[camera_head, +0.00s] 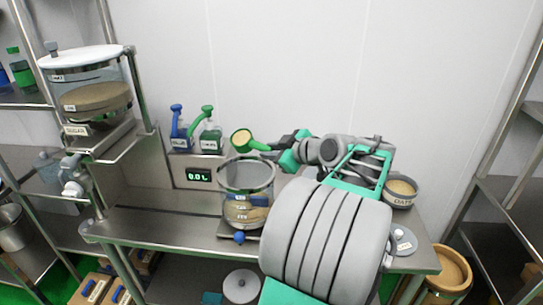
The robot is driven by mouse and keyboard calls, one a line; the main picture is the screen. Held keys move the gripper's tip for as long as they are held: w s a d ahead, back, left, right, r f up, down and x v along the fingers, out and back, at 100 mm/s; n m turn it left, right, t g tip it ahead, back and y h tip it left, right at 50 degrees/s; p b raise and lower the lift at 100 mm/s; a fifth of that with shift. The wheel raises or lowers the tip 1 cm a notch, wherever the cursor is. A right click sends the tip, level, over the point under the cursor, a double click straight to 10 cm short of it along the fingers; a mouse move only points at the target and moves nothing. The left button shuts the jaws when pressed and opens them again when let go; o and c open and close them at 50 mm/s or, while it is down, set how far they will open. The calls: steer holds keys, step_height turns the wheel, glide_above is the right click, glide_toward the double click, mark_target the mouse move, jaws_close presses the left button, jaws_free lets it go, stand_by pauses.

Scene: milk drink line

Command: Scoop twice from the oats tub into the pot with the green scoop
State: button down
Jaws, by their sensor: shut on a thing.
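The green scoop (257,145) is held by its handle in my gripper (279,149), which is shut on it. Its round head is up and to the left, above the back of the pot; its face looks tan, but I cannot tell whether that is oats. The clear pot (262,181) stands on the steel bench, open at the top, with labelled marks and tan or dark contents low down. The oats tub (401,201), grey with a label, stands at the right end of the bench with pale oats in it. My arm partly hides the tub and bench.
A display (199,175) reads 0.0L behind the pot. Blue (177,125) and green (207,133) handled containers stand on the ledge above it. A large clear dispenser (97,100) is at left. A round lid (402,241) lies front right. The bench's left part is bare.

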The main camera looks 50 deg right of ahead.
steer(key=shift+a+f+n+t+h+b, duration=0.15)
steer(key=shift+f+n+t+h+b, duration=0.5)
steer(key=shift+b, duration=2.5)
steer(key=shift+f+n+g+b, duration=0.3)
steer(key=shift+n+g, duration=0.05)
steer(key=shift+n, duration=0.1)
steer(key=shift+h+b, duration=0.25)
steer(key=shift+b, duration=0.3)
steer(key=n+b, duration=0.1)
steer(key=b, duration=0.4)
steer(key=n+t+h+b, duration=0.1)
steer(key=b, duration=0.5)
steer(key=shift+f+n+h, duration=0.3)
steer(key=shift+f, duration=0.05)
steer(key=n+b, duration=0.1)
steer(key=b, duration=0.3)
steer(key=n+t+h+b, duration=0.1)
steer(key=b, duration=0.4)
steer(key=n+t+b, duration=0.1)
steer(key=b, duration=0.4)
steer(key=shift+a+f+n, duration=0.15)
steer(key=shift+f+n, duration=0.25)
steer(key=n+b, duration=0.1)
steer(key=b, duration=0.3)
steer(key=n+t+h+b, duration=0.1)
steer(key=n+b, duration=0.1)
steer(key=b, duration=0.2)
steer(key=shift+f+t, duration=0.3)
